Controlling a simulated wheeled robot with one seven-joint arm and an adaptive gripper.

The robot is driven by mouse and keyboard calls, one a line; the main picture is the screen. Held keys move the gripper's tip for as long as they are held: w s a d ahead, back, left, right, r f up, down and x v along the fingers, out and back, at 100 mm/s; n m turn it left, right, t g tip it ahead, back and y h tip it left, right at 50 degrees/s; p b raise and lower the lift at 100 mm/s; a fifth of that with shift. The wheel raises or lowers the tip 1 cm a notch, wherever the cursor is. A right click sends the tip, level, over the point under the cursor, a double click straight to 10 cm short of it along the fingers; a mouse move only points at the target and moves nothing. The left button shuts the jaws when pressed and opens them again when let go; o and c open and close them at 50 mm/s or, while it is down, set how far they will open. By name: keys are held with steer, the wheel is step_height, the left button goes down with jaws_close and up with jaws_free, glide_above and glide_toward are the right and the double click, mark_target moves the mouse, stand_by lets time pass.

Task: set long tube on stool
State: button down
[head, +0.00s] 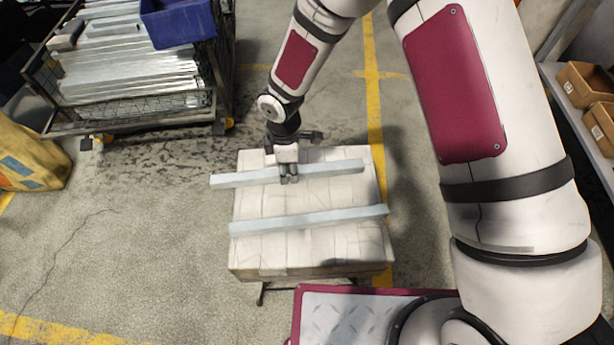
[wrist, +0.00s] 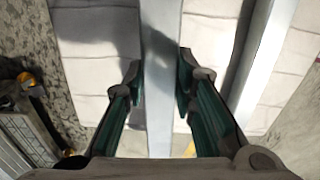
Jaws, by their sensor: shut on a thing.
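The stool (head: 310,248) has a broad, pale, wrapped-looking top and stands below the arm in the head view. My gripper (head: 288,176) is shut on a long pale metal tube (head: 335,168) near its middle, over the far half of the stool. The tube's left end sticks out past the stool's left edge. I cannot tell whether it touches the top. In the wrist view, the same tube (wrist: 160,130) runs between the fingers (wrist: 161,72). A second similar tube (head: 310,220) lies across the nearer half of the stool, apart from the held one; it also shows in the wrist view (wrist: 265,55).
A wire cart (head: 140,127) with a stack of metal lengths (head: 140,75) and a blue bin (head: 180,22) stands at the upper left. A shelf with orange bins (head: 588,82) is at the right edge. The floor left of the stool is clear.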

mark_target(307, 169)
steer(key=d, duration=0.3)
steer(key=w+d, duration=0.1)
steer(key=shift+d+f, duration=0.2)
steer(key=shift+d, duration=0.15)
steer(key=shift+d+f+b, duration=0.1)
steer(key=shift+f+b, duration=0.55)
steer(key=shift+f, duration=1.15)
steer(key=shift+f, duration=0.15)
steer(key=c, duration=1.3)
jaws_free()
step_height(307, 169, up, 12)
steer(key=p, duration=0.3)
steer(key=shift+f, duration=0.1)
steer(key=shift+r, duration=0.3)
